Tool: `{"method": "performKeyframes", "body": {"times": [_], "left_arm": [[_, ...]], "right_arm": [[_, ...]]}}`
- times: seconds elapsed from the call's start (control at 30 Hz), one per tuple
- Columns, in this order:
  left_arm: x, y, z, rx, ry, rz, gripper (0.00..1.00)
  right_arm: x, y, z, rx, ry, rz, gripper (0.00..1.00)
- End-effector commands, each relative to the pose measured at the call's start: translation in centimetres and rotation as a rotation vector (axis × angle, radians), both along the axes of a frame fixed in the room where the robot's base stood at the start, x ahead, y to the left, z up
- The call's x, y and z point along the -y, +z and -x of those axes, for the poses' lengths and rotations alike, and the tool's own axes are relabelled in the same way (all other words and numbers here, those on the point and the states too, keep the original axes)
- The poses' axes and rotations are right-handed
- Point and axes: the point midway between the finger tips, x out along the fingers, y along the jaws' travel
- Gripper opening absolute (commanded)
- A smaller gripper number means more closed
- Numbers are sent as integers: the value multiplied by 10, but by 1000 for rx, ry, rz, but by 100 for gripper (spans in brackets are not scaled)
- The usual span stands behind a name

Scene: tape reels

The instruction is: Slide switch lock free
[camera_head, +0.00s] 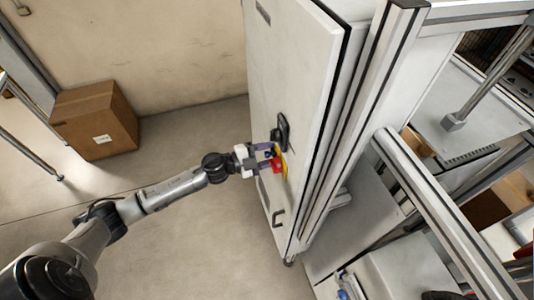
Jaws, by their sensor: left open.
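A white cabinet door (295,60) stands in the middle of the head view. On it is a black switch handle (282,131). Just below the handle are a red lock (277,165) and a yellow part (284,163) behind it. My left gripper (268,157) is open, with its fingers right at the red lock. I cannot tell from this view whether the fingers touch the lock or reach around it. My right gripper is not in view.
A cardboard box (94,119) sits on the floor against the wall at left. A smaller dark handle (277,217) is lower on the door. Metal frame beams (430,205) fill the right side.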

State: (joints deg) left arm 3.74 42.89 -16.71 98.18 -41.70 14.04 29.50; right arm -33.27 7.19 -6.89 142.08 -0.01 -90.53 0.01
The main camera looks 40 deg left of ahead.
Motion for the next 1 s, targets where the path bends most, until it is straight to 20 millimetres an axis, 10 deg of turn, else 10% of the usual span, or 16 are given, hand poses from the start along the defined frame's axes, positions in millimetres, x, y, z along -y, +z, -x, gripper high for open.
{"method": "performKeyframes", "body": {"times": [0.53, 1.0], "left_arm": [[0, 0, 0, 0, 0, 0, 0], [-23, 0, -14, -2, 1, 1, 0]], "right_arm": [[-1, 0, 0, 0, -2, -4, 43], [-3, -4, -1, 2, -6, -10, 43]]}}
